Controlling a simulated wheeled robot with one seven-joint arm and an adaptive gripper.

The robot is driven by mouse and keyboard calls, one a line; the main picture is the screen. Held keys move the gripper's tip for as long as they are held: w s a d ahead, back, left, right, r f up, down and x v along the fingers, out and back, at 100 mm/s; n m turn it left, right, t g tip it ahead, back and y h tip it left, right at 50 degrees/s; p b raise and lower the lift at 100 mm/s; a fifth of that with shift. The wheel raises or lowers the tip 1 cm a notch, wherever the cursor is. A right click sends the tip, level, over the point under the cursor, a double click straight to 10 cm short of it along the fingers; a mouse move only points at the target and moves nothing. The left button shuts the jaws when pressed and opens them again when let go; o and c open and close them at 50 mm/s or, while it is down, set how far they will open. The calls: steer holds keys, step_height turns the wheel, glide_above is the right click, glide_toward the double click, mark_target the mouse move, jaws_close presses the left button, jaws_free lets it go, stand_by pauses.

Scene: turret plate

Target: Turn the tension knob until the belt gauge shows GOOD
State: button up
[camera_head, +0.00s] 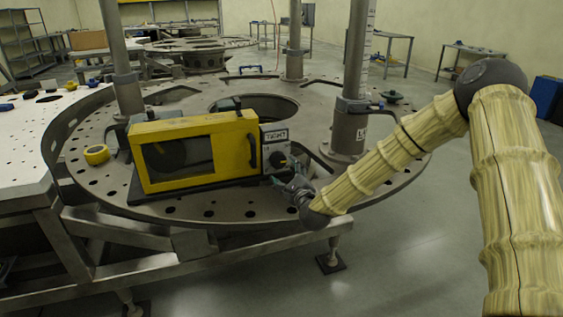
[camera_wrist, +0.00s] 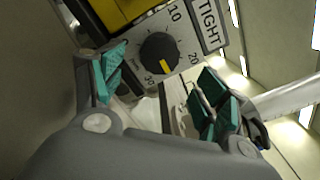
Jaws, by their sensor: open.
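The yellow unit (camera_head: 200,150) stands on the round metal plate, with a grey control panel at its right end. The gauge window (camera_head: 276,136) reads TIGHT, and TIGHT also shows in the wrist view (camera_wrist: 210,24). Below it is the black tension knob (camera_head: 277,160), seen clearly in the wrist view (camera_wrist: 158,50). Its yellow pointer lies between the 20 and 30 marks. My gripper (camera_head: 290,184) is in front of the panel. In the wrist view its teal fingertips (camera_wrist: 162,88) are apart, on either side below the knob, with nothing between them.
The round plate (camera_head: 235,208) has many holes and carries upright posts, one (camera_head: 350,125) close behind the panel on the right. A yellow tape roll (camera_head: 97,154) lies on its left part. The floor at the right front is clear.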

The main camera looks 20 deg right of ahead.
mark_target(280, 163)
steer(key=w, duration=0.4)
steer(key=w+p, duration=0.1)
steer(key=w, duration=0.1)
steer(key=shift+w+a, duration=0.3)
steer(key=shift+w+d, duration=0.1)
steer(key=c, duration=1)
